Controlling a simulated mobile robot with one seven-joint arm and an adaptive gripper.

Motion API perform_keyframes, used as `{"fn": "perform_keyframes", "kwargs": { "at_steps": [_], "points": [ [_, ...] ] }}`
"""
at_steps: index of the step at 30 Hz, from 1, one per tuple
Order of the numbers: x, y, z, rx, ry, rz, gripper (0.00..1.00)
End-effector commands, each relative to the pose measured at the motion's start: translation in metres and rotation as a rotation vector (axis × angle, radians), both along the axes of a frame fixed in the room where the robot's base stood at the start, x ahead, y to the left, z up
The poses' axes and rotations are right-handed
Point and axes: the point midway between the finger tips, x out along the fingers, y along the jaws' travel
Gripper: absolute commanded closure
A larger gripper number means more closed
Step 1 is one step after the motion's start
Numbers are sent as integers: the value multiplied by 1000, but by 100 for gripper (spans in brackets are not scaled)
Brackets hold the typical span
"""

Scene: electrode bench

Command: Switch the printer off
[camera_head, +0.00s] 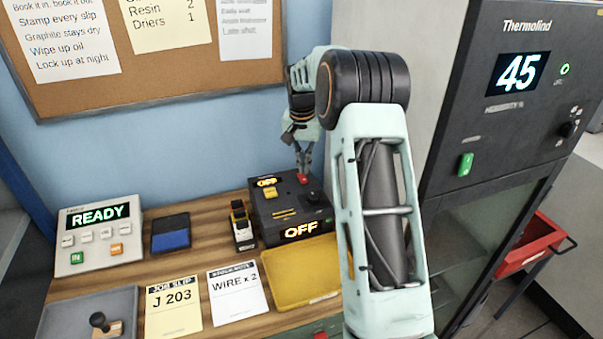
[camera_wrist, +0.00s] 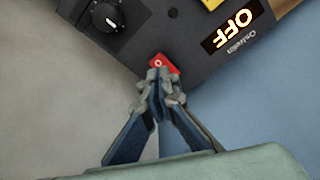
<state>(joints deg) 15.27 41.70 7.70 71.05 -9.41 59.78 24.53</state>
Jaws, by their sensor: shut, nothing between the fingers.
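A black box (camera_head: 285,212) stands at the back of the wooden bench; no label visible here names it as the printer. My gripper (camera_head: 303,170) is shut and empty, pointing down at the red switch. In the wrist view its fingertips (camera_wrist: 160,78) overlap the switch's edge; whether they touch it I cannot tell.
A pale console (camera_head: 95,258) reading READY stands at the left. A blue-black pad (camera_head: 170,233), a small black-and-yellow device (camera_head: 242,226), paper slips (camera_head: 173,306) and a yellow tray (camera_head: 300,275) lie nearby. A tall dark cabinet (camera_head: 500,110) reading 45 stands at the right.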

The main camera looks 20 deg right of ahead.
Motion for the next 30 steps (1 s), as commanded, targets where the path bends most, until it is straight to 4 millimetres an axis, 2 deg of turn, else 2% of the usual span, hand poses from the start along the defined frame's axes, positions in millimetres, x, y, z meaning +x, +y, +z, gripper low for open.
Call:
{"fn": "perform_keyframes", "kwargs": {
  "at_steps": [1,15,30],
  "points": [
    [0,0,8,-1,-1,0,100],
    [0,0,44,0,-1,-1,100],
    [0,2,43,1,0,0,100]
  ]
}}
